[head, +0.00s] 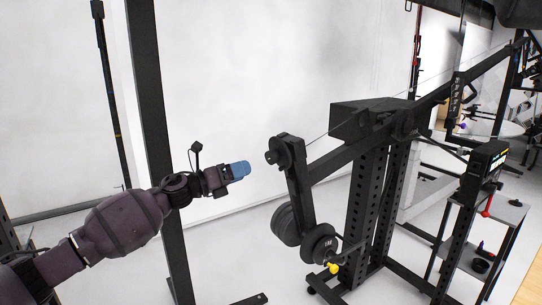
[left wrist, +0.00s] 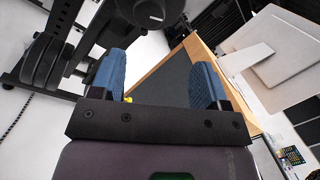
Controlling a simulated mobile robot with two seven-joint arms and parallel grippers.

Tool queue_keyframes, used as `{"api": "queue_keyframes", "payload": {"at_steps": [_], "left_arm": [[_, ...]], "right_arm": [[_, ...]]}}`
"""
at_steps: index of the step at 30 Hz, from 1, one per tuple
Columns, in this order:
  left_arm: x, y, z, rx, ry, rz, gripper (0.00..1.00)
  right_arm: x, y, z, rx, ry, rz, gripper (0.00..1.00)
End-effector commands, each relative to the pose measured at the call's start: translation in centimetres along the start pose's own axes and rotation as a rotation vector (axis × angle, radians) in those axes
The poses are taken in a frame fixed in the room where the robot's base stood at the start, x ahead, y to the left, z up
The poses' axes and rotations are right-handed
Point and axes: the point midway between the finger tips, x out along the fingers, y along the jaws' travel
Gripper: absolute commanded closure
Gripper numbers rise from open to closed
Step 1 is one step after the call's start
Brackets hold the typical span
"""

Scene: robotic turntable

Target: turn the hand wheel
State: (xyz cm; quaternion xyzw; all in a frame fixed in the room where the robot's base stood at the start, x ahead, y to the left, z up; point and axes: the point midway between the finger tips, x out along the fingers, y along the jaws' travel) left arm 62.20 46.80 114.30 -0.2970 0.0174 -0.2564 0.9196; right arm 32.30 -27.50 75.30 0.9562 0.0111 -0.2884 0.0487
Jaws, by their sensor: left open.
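My left gripper (head: 240,170) reaches in from the left in the head view, its blue fingertips pointing right. In the left wrist view its two blue fingers (left wrist: 157,78) stand wide apart with nothing between them. To its right in the head view is a black metal rig. A dark round disc (head: 320,244) sits at the low end of the rig's hanging arm, with a small yellow knob (head: 333,268) beside it. I cannot tell for sure which round part is the hand wheel. The gripper is apart from the rig. My right gripper is not in view.
Round black weights (head: 286,224) hang beside the disc. A black upright post (head: 158,150) stands behind my left arm. A small cart (head: 490,212) with a screen (head: 485,165) stands at the right. The floor between gripper and rig looks clear.

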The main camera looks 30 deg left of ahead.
Motion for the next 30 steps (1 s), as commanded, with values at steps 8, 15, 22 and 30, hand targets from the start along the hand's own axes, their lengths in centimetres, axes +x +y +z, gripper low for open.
{"api": "queue_keyframes", "payload": {"at_steps": [8, 15, 22, 30], "left_arm": [[0.9, -0.6, -1.9, -0.614, 0.013, -0.083, 0.31], [1.0, -0.1, -2.9, -1.279, 0.000, -0.150, 0.31], [0.5, 1.4, -3.2, -1.957, -0.040, -0.243, 0.31], [0.0, 2.4, -2.0, -2.492, -0.050, -0.387, 0.31]], "right_arm": [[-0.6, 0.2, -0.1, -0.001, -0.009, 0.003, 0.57], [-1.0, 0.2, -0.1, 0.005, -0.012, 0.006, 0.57], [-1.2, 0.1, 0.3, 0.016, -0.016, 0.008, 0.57], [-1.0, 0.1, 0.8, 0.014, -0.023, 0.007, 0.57]]}}
